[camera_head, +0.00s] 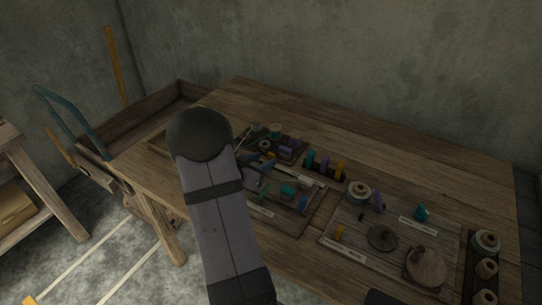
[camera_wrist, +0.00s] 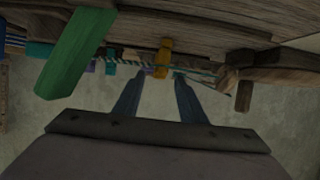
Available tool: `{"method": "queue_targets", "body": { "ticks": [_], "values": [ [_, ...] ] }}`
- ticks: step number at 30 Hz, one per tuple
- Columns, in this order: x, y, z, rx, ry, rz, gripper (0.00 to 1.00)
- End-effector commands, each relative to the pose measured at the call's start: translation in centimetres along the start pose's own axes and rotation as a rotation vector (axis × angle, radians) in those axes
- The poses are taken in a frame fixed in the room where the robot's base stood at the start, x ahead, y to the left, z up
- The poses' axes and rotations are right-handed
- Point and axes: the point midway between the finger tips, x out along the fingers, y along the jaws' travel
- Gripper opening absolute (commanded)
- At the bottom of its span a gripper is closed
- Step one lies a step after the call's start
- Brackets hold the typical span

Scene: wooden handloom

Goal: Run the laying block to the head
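My gripper (camera_wrist: 160,75) is in the wrist view with its two dark fingers apart and nothing between them. A twisted teal-and-pale cord (camera_wrist: 195,72) runs across just beyond the fingertips. A yellow piece (camera_wrist: 162,60) lies at the cord, ahead of the gap between the fingers. A brown wooden piece (camera_wrist: 243,94) stands at the cord's right, beside a larger wooden part; I cannot tell whether either is the laying block or the head.
A large green block (camera_wrist: 75,55) is close at the left in the wrist view. The wooden table (camera_head: 420,150) carries a right tray (camera_head: 345,215), a row of coloured pegs (camera_head: 325,165), and spools (camera_head: 487,242) at the right. The table's back is clear.

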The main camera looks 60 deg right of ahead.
Motion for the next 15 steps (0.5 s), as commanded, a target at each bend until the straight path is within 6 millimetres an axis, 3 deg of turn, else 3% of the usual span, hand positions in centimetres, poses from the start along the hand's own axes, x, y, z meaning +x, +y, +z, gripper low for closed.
{"method": "queue_targets", "body": {
  "ticks": [9, 15],
  "values": [
    [4.1, 0.1, 0.0, 0.001, -0.002, 0.002, 0.38],
    [5.7, 0.0, 0.0, 0.001, 0.0, 0.0, 0.38]
  ]
}}
